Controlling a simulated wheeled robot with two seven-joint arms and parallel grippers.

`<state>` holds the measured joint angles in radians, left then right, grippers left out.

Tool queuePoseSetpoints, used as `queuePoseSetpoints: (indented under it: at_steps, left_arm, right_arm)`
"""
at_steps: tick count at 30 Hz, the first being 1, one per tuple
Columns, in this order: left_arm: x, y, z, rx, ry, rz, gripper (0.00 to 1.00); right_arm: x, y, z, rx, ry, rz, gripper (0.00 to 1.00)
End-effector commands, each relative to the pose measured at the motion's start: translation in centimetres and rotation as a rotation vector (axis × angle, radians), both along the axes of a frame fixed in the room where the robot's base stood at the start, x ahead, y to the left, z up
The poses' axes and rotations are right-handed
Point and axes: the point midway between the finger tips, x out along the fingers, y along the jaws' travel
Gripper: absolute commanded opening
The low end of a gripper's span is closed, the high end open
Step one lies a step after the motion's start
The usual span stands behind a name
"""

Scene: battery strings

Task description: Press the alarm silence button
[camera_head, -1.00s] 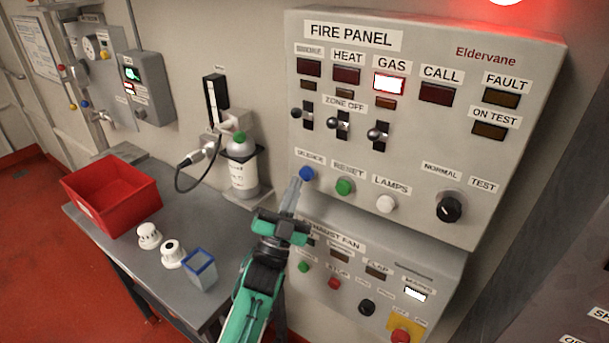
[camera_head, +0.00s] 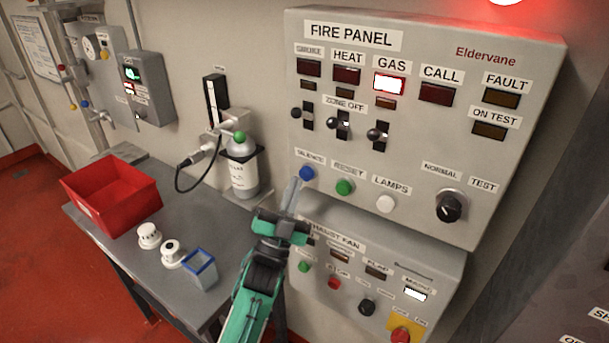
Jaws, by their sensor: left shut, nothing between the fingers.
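The fire panel (camera_head: 430,150) fills the right half of the head view. Its blue button (camera_head: 307,173) sits under the label SILENCE, left of the green RESET button (camera_head: 344,187) and the white LAMPS button (camera_head: 385,203). The GAS lamp (camera_head: 389,85) is lit bright with a red border. My left gripper (camera_head: 292,188) is shut and empty, its fingertips just below and left of the blue button. A small gap seems to show between them; depth is hard to judge. My right gripper is not in view.
An exhaust fan panel (camera_head: 440,275) sits below, with its own buttons and a red knob (camera_head: 400,335).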

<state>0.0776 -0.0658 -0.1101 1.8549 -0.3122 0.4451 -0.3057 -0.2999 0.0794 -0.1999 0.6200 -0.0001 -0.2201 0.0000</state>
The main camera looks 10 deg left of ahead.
Motion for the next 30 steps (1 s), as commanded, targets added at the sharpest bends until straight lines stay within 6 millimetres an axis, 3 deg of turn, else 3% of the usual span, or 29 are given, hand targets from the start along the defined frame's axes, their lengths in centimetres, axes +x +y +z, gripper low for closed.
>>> queuePoseSetpoints:
  at_steps: [30]
  left_arm:
    - [0.91, -0.34, 0.01, 0.000, 0.000, 0.000, 0.00]
  right_arm:
    - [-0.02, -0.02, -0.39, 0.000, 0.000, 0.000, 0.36]
